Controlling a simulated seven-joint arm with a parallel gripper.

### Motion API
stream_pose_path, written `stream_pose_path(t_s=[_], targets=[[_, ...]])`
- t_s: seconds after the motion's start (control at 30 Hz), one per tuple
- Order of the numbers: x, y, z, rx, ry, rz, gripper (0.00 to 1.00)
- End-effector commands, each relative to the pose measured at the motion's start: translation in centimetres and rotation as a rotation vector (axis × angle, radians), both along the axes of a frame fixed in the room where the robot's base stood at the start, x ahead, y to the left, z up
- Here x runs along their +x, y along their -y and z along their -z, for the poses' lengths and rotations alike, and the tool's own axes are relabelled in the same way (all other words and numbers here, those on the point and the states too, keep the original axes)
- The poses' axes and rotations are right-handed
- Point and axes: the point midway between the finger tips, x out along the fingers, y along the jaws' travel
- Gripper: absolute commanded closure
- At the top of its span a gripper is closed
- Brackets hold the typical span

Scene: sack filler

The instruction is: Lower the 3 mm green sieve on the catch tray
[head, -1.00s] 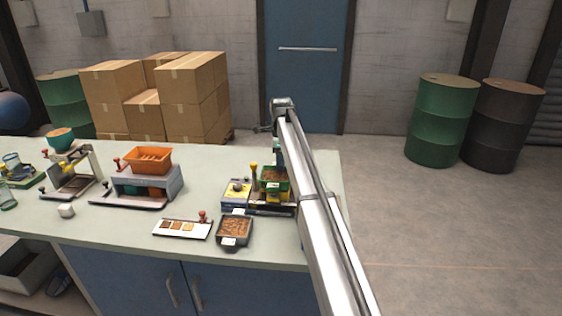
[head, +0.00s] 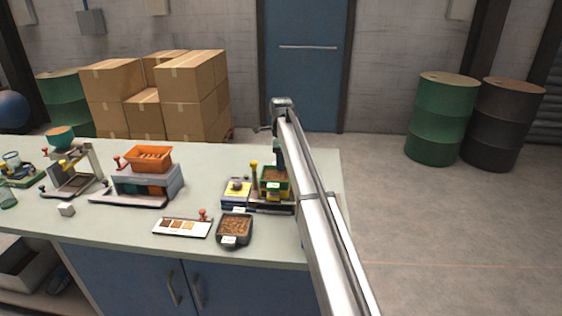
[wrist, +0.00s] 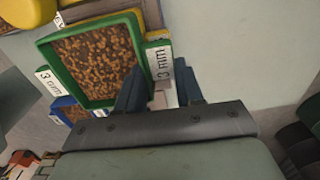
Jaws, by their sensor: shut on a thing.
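The green sieve (wrist: 92,58) is a square tray of brown grains with white "3 mm" labels in the wrist view. In the head view the sieve (head: 275,180) is at the right end of the bench, partly behind my arm. My gripper (wrist: 163,92) is shut on the sieve's near right side, by a label; the exact grip is partly hidden by the fingers. Yellow parts show just beneath and behind the sieve. I cannot tell whether it touches what lies below. A dark tray of brown grains (head: 235,230), possibly the catch tray, stands in front on the bench.
A white sample card (head: 182,227) lies front left. An orange bin on a grey stand (head: 149,158) is farther left. Bare bench (head: 225,158) lies behind.

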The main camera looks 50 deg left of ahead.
Motion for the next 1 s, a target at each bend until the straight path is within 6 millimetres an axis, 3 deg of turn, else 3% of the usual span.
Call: stream_pose_path(t_s=[0.13, 0.17, 0.4, 0.6, 0.83, 1.0], targets=[[0.0, 0.0, -0.02, 0.0, 0.0, 0.0, 1.0], [0.0, 0.0, -0.02, 0.0, 0.0, 0.0, 0.61], [0.0, 0.0, -0.02, 0.0, 0.0, 0.0, 0.38], [0.0, 0.0, -0.01, 0.0, 0.0, 0.0, 0.34], [0.0, 0.0, 0.0, 0.0, 0.0, 0.0, 0.13], [0.0, 0.0, 0.0, 0.0, 0.0, 0.0, 0.13]])
